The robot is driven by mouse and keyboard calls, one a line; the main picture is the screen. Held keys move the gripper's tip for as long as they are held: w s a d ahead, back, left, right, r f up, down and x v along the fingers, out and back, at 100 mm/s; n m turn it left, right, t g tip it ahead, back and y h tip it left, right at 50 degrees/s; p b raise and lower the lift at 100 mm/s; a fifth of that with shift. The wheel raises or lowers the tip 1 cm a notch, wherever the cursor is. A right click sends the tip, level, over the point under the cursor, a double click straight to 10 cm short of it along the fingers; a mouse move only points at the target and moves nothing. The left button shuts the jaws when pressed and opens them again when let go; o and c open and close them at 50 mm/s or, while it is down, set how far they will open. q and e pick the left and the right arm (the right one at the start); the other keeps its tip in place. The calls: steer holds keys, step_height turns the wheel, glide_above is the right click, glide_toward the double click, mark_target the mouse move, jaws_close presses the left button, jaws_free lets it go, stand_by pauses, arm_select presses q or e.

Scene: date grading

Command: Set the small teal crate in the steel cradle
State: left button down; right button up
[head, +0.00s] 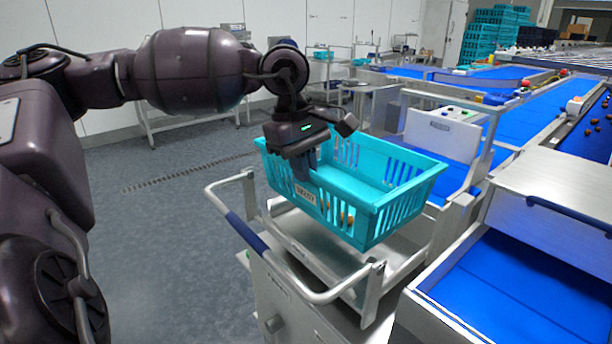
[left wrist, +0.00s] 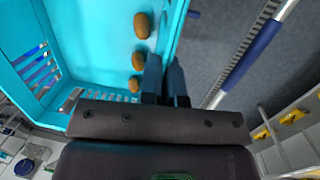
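The small teal crate (head: 400,217) is in the middle of the head view, with slotted sides, a white label and a few brown dates inside. My left gripper (head: 303,172) comes down over its near-left wall. In the left wrist view the two fingers (left wrist: 165,82) straddle the wall of the crate (left wrist: 90,45), close against it. The steel cradle (head: 340,286) is a metal frame with corner posts and a tray, directly beneath the crate. The crate appears slightly above the tray; whether it touches the frame is hidden. My right gripper is out of view.
A bent steel handle with a blue grip (head: 247,232) stands at the cradle's near-left side. Blue conveyor belts (head: 520,275) and a control box (head: 443,130) lie to the right. Grey floor (head: 180,230) is open at left. Stacked teal crates (head: 492,35) stand far back.

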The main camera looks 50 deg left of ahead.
mark_target(306, 206)
arm_select(q)
steer(key=shift+w+f, duration=0.25)
steer(key=shift+f, duration=0.5)
steer(key=shift+s+f, duration=0.1)
steer(key=shift+f, duration=0.15)
steer(key=shift+f+b, duration=0.4)
steer(key=shift+f, duration=3.3)
steer(key=c, duration=1.2)
jaws_free()
steer(key=shift+c, duration=0.2)
